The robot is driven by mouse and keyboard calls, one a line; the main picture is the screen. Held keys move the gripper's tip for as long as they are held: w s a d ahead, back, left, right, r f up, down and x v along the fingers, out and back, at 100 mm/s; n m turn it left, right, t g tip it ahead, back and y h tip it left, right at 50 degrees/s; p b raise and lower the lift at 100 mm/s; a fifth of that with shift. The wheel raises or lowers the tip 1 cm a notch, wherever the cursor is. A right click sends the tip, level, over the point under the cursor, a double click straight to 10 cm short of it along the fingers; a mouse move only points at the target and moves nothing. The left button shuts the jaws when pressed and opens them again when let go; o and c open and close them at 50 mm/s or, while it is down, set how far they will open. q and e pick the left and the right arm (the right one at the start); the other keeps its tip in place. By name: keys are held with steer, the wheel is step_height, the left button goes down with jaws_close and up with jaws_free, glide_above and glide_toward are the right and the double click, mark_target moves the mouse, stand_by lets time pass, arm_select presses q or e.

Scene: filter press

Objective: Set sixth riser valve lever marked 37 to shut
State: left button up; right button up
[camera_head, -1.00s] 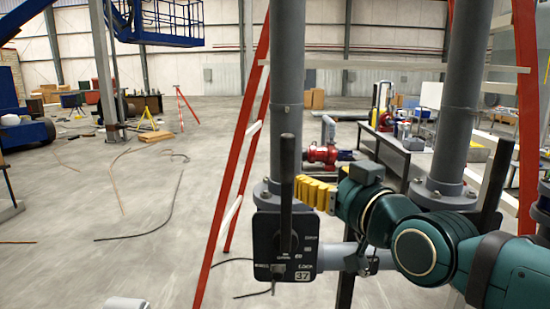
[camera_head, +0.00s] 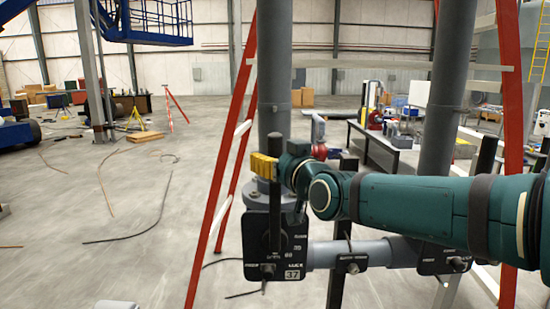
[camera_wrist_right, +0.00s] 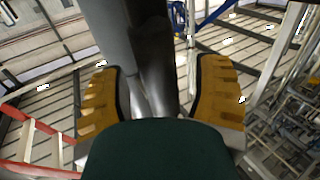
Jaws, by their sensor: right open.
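The valve marked 37 has a black plate (camera_head: 290,230) at the foot of a grey riser in the head view. Its black lever (camera_head: 273,212) stands upright. My right gripper (camera_head: 264,166), with yellow finger pads, is at the upper part of the lever. It is open in the right wrist view (camera_wrist_right: 157,95), with a pad on each side. A dark upright bar (camera_wrist_right: 156,55), which looks like the lever, shows between the pads beside a thick grey pipe. I cannot tell whether the pads touch it. My left gripper is out of view.
The grey riser (camera_head: 274,65) rises close behind the lever. A horizontal pipe (camera_head: 325,255) joins the neighbouring valve plate (camera_head: 443,258) on the right. A red ladder (camera_head: 235,150) stands just left. The floor farther left is mostly clear, with scattered hoses.

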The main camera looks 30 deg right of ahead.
steer(key=shift+w, duration=0.2)
jaws_close()
